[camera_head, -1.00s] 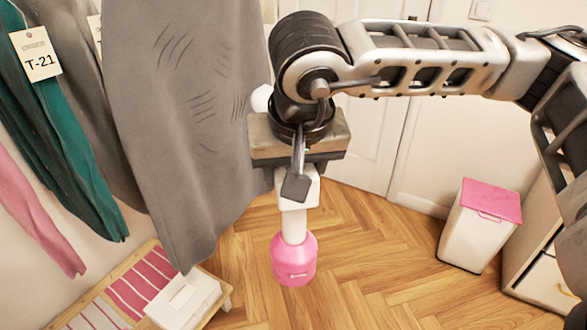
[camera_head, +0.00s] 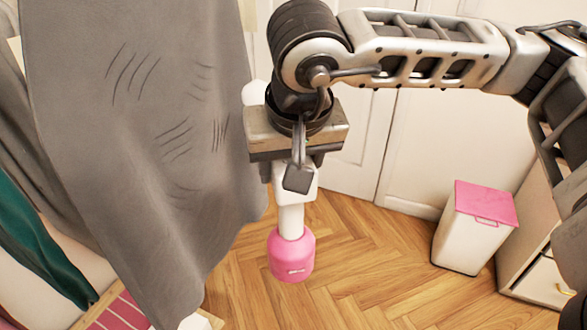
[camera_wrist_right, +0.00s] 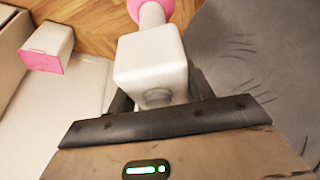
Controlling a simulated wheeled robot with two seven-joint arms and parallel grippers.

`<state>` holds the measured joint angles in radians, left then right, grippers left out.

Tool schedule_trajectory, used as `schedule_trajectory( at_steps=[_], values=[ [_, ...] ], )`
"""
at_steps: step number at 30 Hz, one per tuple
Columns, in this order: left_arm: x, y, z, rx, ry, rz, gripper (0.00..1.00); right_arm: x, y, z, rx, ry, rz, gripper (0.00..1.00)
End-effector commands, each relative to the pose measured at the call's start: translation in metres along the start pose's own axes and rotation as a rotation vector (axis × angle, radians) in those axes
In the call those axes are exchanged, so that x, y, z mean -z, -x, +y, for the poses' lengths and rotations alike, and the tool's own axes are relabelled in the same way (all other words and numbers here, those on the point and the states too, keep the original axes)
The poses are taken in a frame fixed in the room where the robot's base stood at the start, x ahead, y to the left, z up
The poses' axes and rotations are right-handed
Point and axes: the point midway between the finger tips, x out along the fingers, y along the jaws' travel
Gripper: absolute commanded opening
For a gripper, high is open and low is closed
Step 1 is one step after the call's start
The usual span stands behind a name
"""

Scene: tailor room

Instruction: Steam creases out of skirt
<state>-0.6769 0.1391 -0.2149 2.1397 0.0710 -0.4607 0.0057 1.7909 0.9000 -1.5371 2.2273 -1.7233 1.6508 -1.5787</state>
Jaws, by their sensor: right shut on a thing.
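The grey skirt (camera_head: 130,130) hangs at the left of the head view, with several groups of dark crease lines on it. It also shows at the right of the right wrist view (camera_wrist_right: 255,45). My right gripper (camera_head: 297,180) is shut on a white and pink steamer (camera_head: 292,250), which hangs upright with its pink end down. The steamer's white body shows between the fingers in the right wrist view (camera_wrist_right: 150,65). The steamer is just right of the skirt; I cannot tell whether they touch. My left gripper is not in view.
A teal garment (camera_head: 40,250) hangs left of the skirt. A low wooden rack with pink slats (camera_head: 120,315) stands below it. A white bin with a pink lid (camera_head: 470,235) stands at the right beside a cabinet (camera_head: 540,275). The wooden floor (camera_head: 350,270) between is clear.

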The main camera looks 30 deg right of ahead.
Motion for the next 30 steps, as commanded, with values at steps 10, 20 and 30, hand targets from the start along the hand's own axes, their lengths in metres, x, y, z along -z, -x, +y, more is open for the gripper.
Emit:
schedule_trajectory(
  at_steps=[10, 20, 30],
  values=[
    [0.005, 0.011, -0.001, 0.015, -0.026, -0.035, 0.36, -0.002, 0.082, -0.011, 0.163, 0.365, -0.016, 0.0],
    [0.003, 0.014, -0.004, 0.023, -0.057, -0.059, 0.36, -0.009, 0.129, -0.011, 0.265, 0.642, 0.01, 0.0],
    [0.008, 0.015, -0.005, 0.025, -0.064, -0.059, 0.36, 0.003, 0.127, -0.028, 0.269, 0.657, 0.011, 0.0]
  ],
)
